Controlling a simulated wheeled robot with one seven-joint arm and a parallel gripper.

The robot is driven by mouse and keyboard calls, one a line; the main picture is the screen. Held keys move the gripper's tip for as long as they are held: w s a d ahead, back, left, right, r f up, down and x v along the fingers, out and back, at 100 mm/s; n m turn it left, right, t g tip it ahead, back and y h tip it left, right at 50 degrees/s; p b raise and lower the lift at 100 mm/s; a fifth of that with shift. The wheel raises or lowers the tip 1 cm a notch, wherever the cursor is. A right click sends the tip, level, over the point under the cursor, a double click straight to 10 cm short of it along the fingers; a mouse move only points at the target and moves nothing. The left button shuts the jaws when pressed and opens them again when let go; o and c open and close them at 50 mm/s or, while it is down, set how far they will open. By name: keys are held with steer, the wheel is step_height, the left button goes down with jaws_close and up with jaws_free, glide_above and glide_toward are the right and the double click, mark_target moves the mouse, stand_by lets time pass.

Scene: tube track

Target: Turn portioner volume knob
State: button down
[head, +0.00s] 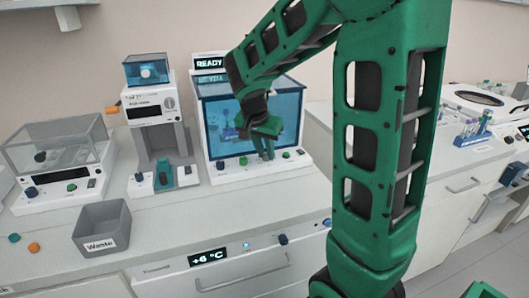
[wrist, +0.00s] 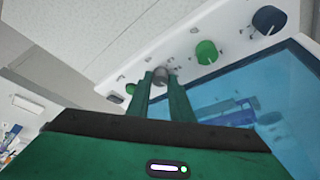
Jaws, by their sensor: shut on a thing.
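The machine with a READY display (head: 210,63) and a blue window stands at the back of the counter; I take it for the portioner. Its white front panel carries a row of controls. My gripper (head: 266,156) is down at this panel in the head view. In the wrist view my gripper (wrist: 161,78) has its two green fingers on either side of a small grey knob (wrist: 162,75), shut on it. The fingers hide part of the knob. Any marking for its volume is too small to read.
On the same panel are a green knob (wrist: 206,52), a dark blue knob (wrist: 268,20) and a small green button (wrist: 130,88). A grey Waste bin (head: 102,228) stands front left. Another device (head: 152,120) stands close left. My arm covers the right middle.

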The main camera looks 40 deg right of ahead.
steer(key=shift+w+a+m+g, duration=0.1)
steer(key=shift+m+g, duration=0.4)
steer(key=shift+m, duration=0.6)
steer(key=c, duration=1.6)
jaws_free()
steer(key=shift+v, duration=3.95)
steer(key=shift+w+a, duration=0.1)
